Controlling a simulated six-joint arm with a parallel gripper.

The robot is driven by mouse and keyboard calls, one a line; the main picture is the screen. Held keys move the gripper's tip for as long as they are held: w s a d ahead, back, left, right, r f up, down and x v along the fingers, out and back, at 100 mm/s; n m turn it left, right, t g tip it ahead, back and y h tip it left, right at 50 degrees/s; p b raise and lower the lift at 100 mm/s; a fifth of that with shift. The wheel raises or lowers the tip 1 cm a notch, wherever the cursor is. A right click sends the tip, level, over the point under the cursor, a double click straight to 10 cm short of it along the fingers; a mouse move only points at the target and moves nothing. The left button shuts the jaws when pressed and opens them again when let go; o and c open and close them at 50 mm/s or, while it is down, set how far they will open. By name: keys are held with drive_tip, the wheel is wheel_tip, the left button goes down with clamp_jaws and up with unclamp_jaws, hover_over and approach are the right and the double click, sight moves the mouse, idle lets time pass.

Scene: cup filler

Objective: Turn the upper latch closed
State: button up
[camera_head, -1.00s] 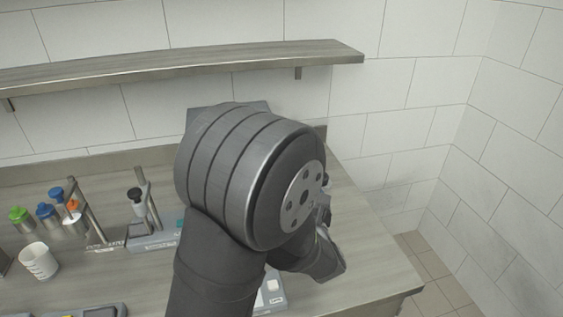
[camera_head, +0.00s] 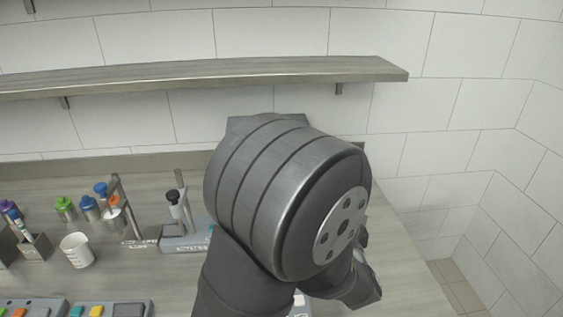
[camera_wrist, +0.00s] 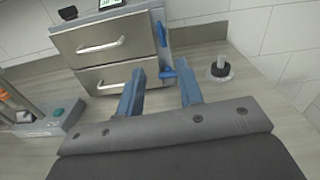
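A grey cabinet with two drawers stands ahead of my gripper in the wrist view, with an upper drawer (camera_wrist: 100,42) and a lower drawer (camera_wrist: 108,76), both looking shut. The blue upper latch (camera_wrist: 160,34) is at the cabinet's right edge and points roughly up and down. A blue lower latch (camera_wrist: 167,74) sticks out to the right below it. My gripper (camera_wrist: 164,80) is open, its two blue fingers apart and empty, in front of the cabinet's lower right side.
A dark-knobbed round piece (camera_wrist: 220,68) stands right of the cabinet. A device with a green button (camera_wrist: 58,112) is at left. In the head view, a white cup (camera_head: 77,250), several coloured-cap bottles and a stand (camera_head: 185,238) are left of my arm; a shelf (camera_head: 200,80) runs above.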

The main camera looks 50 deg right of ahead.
drive_tip(key=x, duration=1.7)
drive_tip(key=shift+w+f, duration=0.1)
drive_tip(key=shift+f, duration=0.05)
drive_tip(key=shift+c, duration=0.2)
clamp_jaws()
